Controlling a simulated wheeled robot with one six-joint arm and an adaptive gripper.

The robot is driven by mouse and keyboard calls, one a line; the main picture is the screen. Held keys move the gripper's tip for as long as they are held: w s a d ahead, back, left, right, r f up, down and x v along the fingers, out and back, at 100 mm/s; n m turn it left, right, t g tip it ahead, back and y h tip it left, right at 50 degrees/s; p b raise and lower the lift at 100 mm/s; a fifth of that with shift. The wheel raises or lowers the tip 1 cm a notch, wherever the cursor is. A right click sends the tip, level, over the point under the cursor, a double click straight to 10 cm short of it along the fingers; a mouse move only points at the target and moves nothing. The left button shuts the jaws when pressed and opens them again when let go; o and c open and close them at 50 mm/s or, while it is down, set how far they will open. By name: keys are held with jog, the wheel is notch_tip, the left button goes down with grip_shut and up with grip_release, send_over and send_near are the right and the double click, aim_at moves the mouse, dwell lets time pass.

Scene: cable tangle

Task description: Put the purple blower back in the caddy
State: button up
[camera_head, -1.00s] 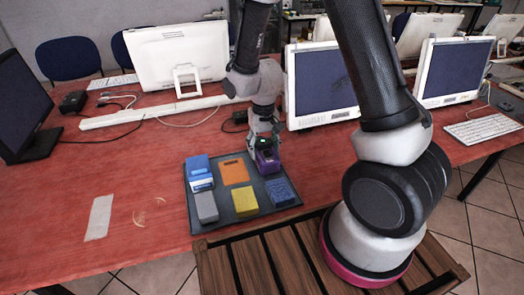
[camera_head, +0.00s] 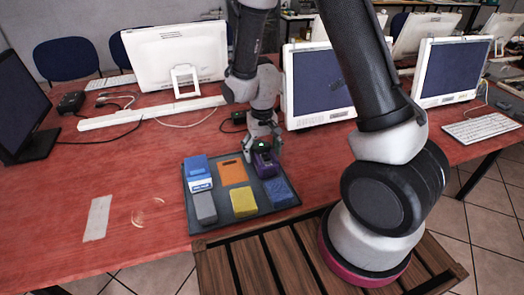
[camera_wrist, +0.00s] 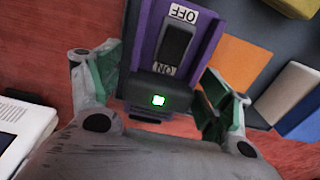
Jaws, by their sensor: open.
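The purple blower (camera_head: 266,163) stands in the back right cell of the dark grey caddy (camera_head: 225,222) on the red table. In the wrist view the blower (camera_wrist: 147,42) shows a black rocker switch marked OFF and ON, and a small green light glows on its dark near end. My gripper (camera_head: 263,149) is over the blower with its fingers spread. In the wrist view my gripper's fingers (camera_wrist: 162,88) are on either side of the blower, with gaps visible. The blower's underside is hidden, so its exact seating cannot be told.
The caddy also holds a blue and white block (camera_head: 198,172), an orange piece (camera_head: 233,172), a grey block (camera_head: 204,208), a yellow block (camera_head: 243,202) and a dark blue block (camera_head: 279,191). A monitor (camera_head: 320,85) stands close behind. The table left of the caddy is mostly clear.

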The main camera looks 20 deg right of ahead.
aim_at(262, 146)
notch_tip(262, 146, up, 12)
jog(key=s+d+r+t, duration=0.1)
jog(key=s+d+r, duration=0.35)
jog(key=r, duration=0.25)
jog(key=s+d+r+t, duration=0.1)
jog(key=s+d+r, duration=0.2)
jog(key=d+r, duration=0.3)
jog(key=s+d+r+t, duration=0.1)
jog(key=s+d+r, duration=0.1)
jog(key=s, duration=0.4)
jog(key=s+d+r+t, duration=0.1)
jog(key=s+d+r, duration=0.1)
jog(key=s+r, duration=0.2)
jog(key=shift+s+d, duration=0.2)
jog(key=shift+s, duration=0.9)
